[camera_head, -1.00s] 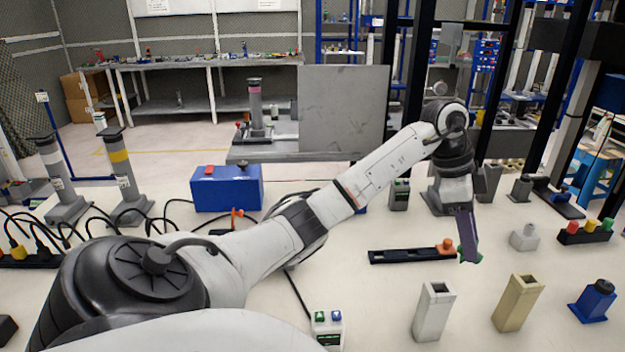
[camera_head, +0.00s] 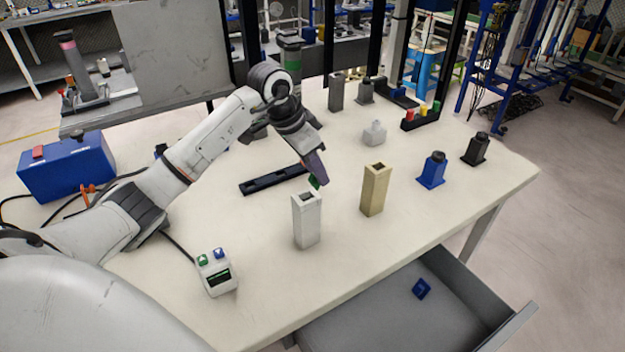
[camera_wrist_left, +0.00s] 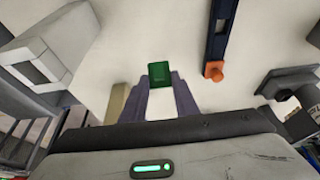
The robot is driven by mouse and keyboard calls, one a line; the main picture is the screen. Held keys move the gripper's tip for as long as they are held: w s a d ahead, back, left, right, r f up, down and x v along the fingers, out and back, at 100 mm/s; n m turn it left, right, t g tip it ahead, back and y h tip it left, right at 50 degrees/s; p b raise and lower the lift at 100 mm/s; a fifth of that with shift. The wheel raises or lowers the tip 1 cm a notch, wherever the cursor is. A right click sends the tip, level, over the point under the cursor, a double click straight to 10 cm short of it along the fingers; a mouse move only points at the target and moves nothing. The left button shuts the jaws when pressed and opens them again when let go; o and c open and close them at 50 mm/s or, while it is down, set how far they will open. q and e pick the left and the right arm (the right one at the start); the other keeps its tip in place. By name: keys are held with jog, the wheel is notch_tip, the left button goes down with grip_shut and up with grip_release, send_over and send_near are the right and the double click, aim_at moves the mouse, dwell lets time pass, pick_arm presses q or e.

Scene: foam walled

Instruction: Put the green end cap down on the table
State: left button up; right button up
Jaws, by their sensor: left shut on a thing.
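My left gripper (camera_head: 317,172) is shut on the green end cap (camera_wrist_left: 161,73), which sits between its purple fingertips. In the head view only a small part of the green cap (camera_head: 314,183) shows under the fingertips. The gripper is above the table (camera_head: 400,225), just behind the white hollow post (camera_head: 306,222) and left of the tan post (camera_head: 375,192). I cannot tell exactly how high the cap is above the table. My right gripper is not in view.
A dark slotted rack (camera_head: 268,181) lies left of the gripper; an orange cap (camera_wrist_left: 213,71) is at its end. A drawer (camera_head: 370,310) is open below, with a blue cap (camera_head: 421,288) inside.

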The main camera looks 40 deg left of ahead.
aim_at(312, 175)
pick_arm(q)
notch_tip(312, 175, down, 4)
jog(key=shift+r, duration=0.15)
jog(key=o, duration=1)
jog(key=shift+r, duration=0.15)
jog(key=v, duration=1.1)
jog(key=shift+s+a+r+p, duration=0.1)
jog(key=shift+s+r+p, duration=0.2)
jog(key=shift+r+p, duration=0.1)
